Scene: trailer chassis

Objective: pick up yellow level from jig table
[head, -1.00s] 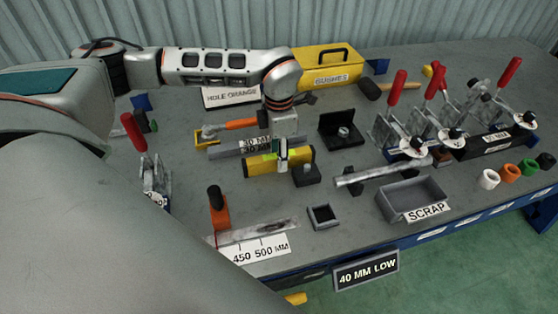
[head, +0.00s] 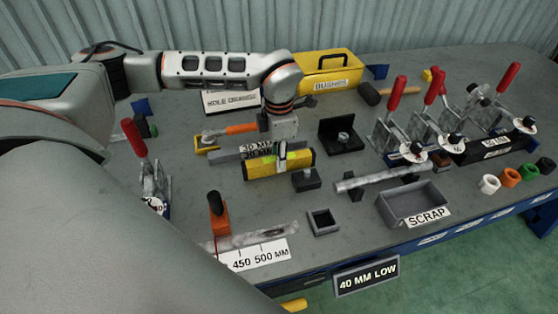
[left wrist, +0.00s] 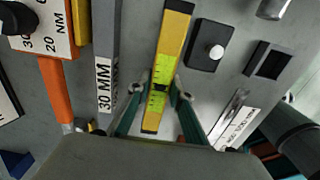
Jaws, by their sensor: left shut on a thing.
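The yellow level (head: 297,163) is a long yellow bar with black ends and a bright green vial section, lying near the middle of the grey jig table (head: 330,95). In the left wrist view the level (left wrist: 171,42) runs away from me, with its green part between my fingers. My left gripper (head: 275,155) points down over it from above. In the wrist view the two teal fingers of my left gripper (left wrist: 161,98) close on its sides. I cannot tell whether the level touches the table. My right gripper is not in view.
The grey 30 MM bar (head: 232,152) lies close behind the level. A black block with a knob (head: 307,180) sits just in front. An orange-handled tool (head: 240,129) lies behind. Red-handled clamps (head: 396,130) and the SCRAP tray (head: 400,209) are to the right.

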